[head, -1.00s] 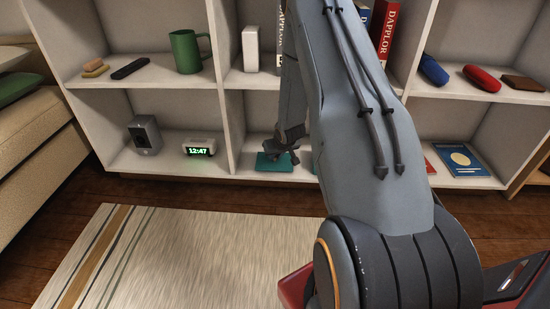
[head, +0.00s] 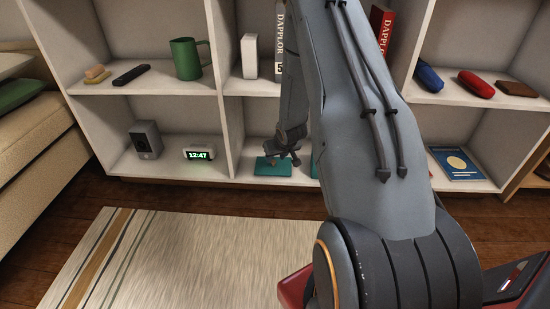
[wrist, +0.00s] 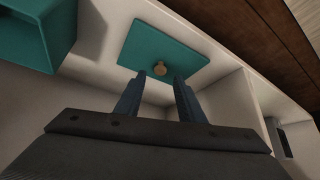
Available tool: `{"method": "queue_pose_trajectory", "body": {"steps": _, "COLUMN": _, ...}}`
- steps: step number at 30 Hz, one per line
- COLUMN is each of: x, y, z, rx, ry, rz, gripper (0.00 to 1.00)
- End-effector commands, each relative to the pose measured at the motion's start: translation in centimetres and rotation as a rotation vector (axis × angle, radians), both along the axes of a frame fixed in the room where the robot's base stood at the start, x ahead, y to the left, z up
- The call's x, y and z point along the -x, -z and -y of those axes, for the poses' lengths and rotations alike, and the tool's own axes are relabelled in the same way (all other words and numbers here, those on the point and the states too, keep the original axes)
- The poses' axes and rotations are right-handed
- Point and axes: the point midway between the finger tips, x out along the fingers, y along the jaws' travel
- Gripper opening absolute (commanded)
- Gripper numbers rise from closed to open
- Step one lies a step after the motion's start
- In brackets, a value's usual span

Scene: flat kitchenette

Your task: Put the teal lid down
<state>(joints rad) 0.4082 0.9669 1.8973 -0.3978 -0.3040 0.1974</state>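The teal lid (head: 266,170) lies flat on the lower middle shelf, near its front edge. Its small round tan knob (wrist: 160,68) faces up in the wrist view. The lid also shows in the wrist view (wrist: 150,45). My gripper (head: 291,158) is beside the lid, towards its right side in the head view. In the wrist view its two fingers (wrist: 162,80) are apart, and the knob shows just past the fingertips, apart from both. An open teal box (wrist: 30,30) stands on the same shelf, mostly hidden by my arm in the head view.
A shelf divider (wrist: 262,110) separates this compartment from the one with the clock (head: 200,153) and grey speaker (head: 146,140). A green mug (head: 186,60) and a white box (head: 249,56) stand on the upper shelf. A striped rug (head: 190,255) covers open floor in front.

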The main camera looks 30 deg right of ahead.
Motion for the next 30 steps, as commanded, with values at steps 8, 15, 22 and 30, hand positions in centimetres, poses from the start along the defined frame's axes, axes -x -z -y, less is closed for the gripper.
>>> {"method": "queue_pose_trajectory", "body": {"steps": 8, "x": 3.0, "y": -5.0, "z": -0.6, "rx": 0.001, "ry": -0.001, "rz": 0.001, "gripper": 0.35}}
{"method": "queue_pose_trajectory", "body": {"steps": 15, "x": 4.1, "y": -6.6, "z": -0.8, "rx": 0.001, "ry": -0.001, "rz": 0.001, "gripper": 0.35}}
{"method": "queue_pose_trajectory", "body": {"steps": 22, "x": 4.1, "y": -6.9, "z": -1.0, "rx": 0.001, "ry": -0.004, "rz": 0.0, "gripper": 0.35}}
{"method": "queue_pose_trajectory", "body": {"steps": 30, "x": 3.4, "y": -13.6, "z": -10.5, "rx": 0.026, "ry": -0.117, "rz": -0.062, "gripper": 0.35}}
